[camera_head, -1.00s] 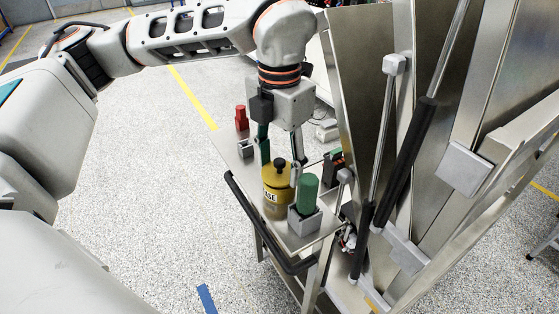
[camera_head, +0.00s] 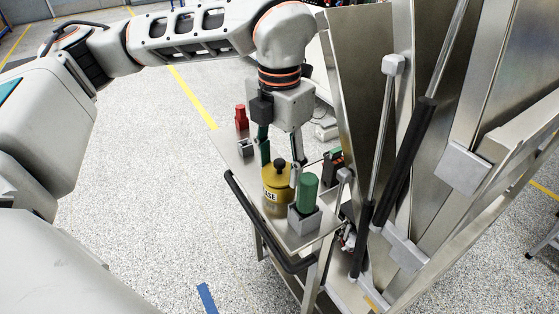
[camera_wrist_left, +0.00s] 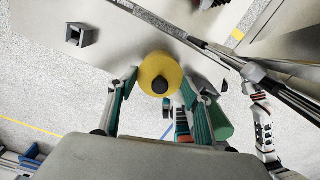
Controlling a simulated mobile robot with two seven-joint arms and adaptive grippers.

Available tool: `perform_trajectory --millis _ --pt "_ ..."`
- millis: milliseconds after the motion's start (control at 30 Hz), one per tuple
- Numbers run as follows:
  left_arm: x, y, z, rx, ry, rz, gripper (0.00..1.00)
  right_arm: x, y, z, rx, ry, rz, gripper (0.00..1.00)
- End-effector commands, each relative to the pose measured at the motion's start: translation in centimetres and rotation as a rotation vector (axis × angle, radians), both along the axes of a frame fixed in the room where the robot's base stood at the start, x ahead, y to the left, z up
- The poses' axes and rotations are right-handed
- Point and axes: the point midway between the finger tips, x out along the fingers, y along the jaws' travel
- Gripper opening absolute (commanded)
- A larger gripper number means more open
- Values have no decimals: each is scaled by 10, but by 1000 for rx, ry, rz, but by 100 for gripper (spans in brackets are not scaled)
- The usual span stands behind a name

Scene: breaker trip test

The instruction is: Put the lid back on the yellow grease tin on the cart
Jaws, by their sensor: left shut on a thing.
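The yellow grease tin (camera_head: 271,198) stands upright on the metal cart (camera_head: 296,240), with part of its dark lettering showing. Its yellow lid with a black knob (camera_head: 279,164) is at the top of the tin; I cannot tell if it sits fully down. My left gripper (camera_head: 279,173) points down from above, one finger on each side of the lid, shut on it. In the left wrist view the round yellow lid (camera_wrist_left: 158,68) lies between the two fingertips (camera_wrist_left: 159,80).
A green cylinder (camera_head: 308,188) in a grey holder (camera_head: 304,221) stands close right of the tin. A red item (camera_head: 241,117) and a grey block (camera_head: 246,148) are at the cart's far left. Tall metal panels (camera_head: 362,110) with rods crowd the right side. Black handle (camera_head: 246,208) in front.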

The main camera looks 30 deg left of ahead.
Motion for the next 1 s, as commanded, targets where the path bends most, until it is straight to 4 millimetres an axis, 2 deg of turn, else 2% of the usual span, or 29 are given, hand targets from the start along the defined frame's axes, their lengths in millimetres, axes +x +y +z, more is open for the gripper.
perform_trajectory --millis 900,933,1000 --pt "0 0 0 0 0 1 35 1 0 3 0 -2 -1 40" --pt "0 0 0 0 0 1 55 1 0 3 0 -2 -1 40" --pt "0 0 0 0 0 1 69 1 0 3 0 -2 -1 40"
